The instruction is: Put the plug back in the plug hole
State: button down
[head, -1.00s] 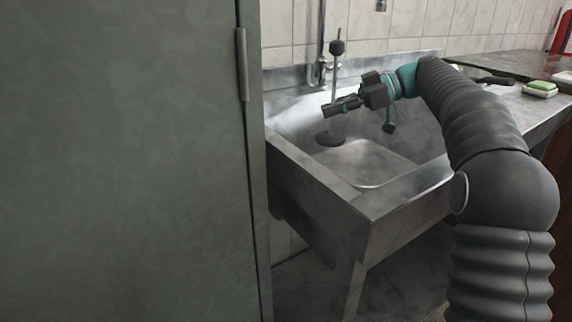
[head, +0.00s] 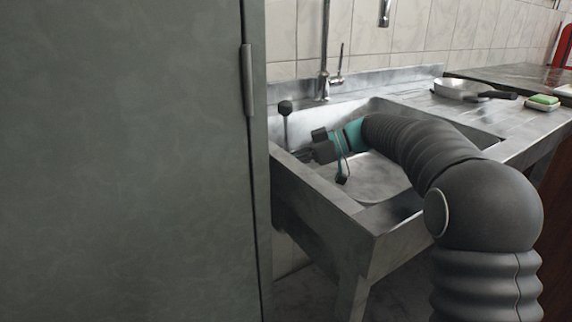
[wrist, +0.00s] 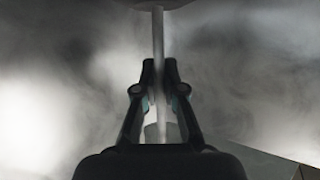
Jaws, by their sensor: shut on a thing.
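The plug (head: 286,128) is a thin upright metal rod with a dark knob on top. Its lower end is hidden behind the sink's left wall. My gripper (head: 302,156) is low in the left part of the steel sink (head: 325,198), shut on the rod below the knob. In the wrist view my gripper (wrist: 160,82) has both fingers against the rod (wrist: 158,38), with a dark round end at the top edge. The plug hole is not visible, and I cannot tell whether the plug's bottom touches the basin.
A tap (head: 323,86) stands behind the sink. A tall grey cabinet (head: 130,160) fills the left side. A pan (head: 464,90) and a green sponge (head: 544,99) on a dish are on the right side.

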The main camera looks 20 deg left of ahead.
jog(key=shift+f, duration=0.4)
jog(key=shift+f, duration=0.15)
jog(key=c, duration=1.3)
grip_release()
jog(key=b+v, duration=0.1)
jog(key=v, duration=1.1)
jog(key=shift+d, duration=0.1)
